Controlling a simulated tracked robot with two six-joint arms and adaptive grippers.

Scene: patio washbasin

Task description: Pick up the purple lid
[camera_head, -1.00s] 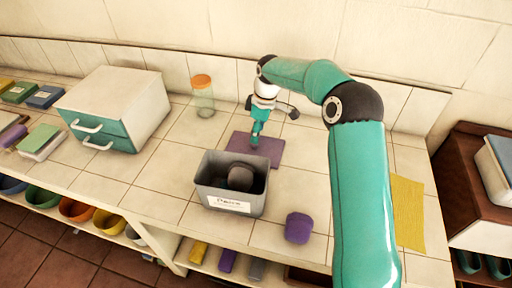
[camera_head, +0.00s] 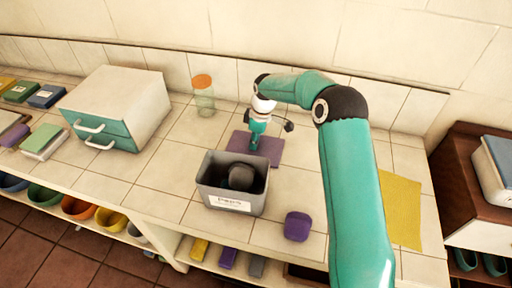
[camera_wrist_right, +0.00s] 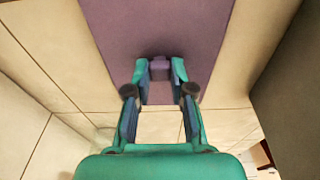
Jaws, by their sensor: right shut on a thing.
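The purple lid (camera_head: 271,150) is a flat rectangular plate that lies on the tiled counter behind the grey bin. In the right wrist view the lid (camera_wrist_right: 150,25) shows with a small purple knob (camera_wrist_right: 160,69) near its edge. My right gripper (camera_head: 254,146) is over the lid, pointing down. In the wrist view its two fingertips (camera_wrist_right: 160,75) are on either side of the knob, shut on it. I see no clear gap under the lid. My left gripper is not in view.
A grey labelled bin (camera_head: 232,205) with a dark round thing inside stands in front of the lid. A purple block (camera_head: 298,226) lies near the front edge. A jar with an orange lid (camera_head: 202,82) and a drawer box (camera_head: 118,100) stand left. A yellow sheet (camera_head: 400,210) lies right.

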